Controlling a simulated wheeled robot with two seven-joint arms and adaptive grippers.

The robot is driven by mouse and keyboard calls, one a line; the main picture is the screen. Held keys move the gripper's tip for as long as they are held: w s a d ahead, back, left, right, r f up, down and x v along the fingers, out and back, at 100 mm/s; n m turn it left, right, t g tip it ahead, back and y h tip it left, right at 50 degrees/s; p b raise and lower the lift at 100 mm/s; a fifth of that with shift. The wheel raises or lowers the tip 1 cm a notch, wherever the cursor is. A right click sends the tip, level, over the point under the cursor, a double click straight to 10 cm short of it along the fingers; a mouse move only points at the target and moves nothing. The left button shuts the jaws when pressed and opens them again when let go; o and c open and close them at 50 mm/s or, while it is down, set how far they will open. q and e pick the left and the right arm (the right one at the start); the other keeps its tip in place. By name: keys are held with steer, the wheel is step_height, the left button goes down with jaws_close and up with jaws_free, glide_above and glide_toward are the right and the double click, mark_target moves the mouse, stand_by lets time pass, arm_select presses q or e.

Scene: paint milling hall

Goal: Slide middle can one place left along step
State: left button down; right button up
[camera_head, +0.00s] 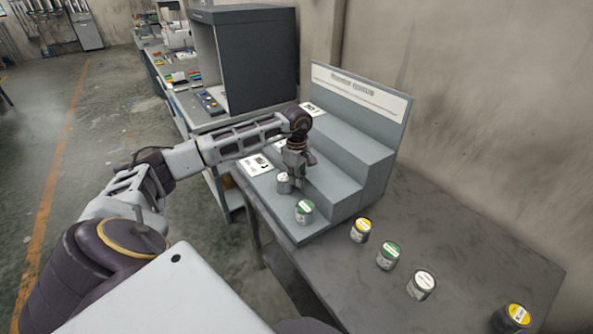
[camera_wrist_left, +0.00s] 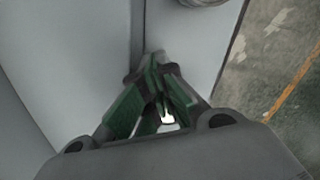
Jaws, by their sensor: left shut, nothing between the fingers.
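A grey stepped stand (camera_head: 344,155) with a sign on its back panel stands on the table. On its lowest step are a grey can with a pale top (camera_head: 283,184) and, to its right and nearer, a can with a green lid (camera_head: 304,210). My left gripper (camera_head: 299,186) is shut and empty, pointing down at the lowest step beside the grey can. Whether it touches the can I cannot tell. In the left wrist view the closed green fingers (camera_wrist_left: 157,72) are over pale step surfaces, and part of a round grey thing (camera_wrist_left: 203,2) shows at the top edge. My right gripper is out of view.
On the dark table (camera_head: 455,235), right of the stand, are a yellow-lidded can (camera_head: 361,230), a green-lidded can (camera_head: 388,256), a white-lidded can (camera_head: 421,285) and another yellow-lidded can (camera_head: 513,318). A white card (camera_head: 255,166) lies at the stand's left end. A dark grey booth (camera_head: 245,60) stands behind.

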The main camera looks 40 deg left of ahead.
mark_target(282, 177)
arm_select(q)
steer(key=shift+f, duration=1.1)
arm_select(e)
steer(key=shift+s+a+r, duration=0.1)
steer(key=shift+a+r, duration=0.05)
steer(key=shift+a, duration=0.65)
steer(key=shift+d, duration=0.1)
arm_select(q)
steer(key=shift+a, duration=0.1)
steer(key=a, duration=0.1)
steer(key=a+b, duration=0.1)
steer(key=a, duration=0.1)
steer(key=a+b, duration=0.1)
steer(key=a, duration=0.1)
steer(key=shift+s+a+f, duration=0.1)
steer(key=shift+s+a, duration=0.15)
steer(key=shift+s, duration=0.1)
steer(key=shift+a, duration=0.2)
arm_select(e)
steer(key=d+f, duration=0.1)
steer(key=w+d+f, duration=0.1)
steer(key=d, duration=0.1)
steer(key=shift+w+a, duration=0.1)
arm_select(q)
steer(key=shift+r, duration=0.2)
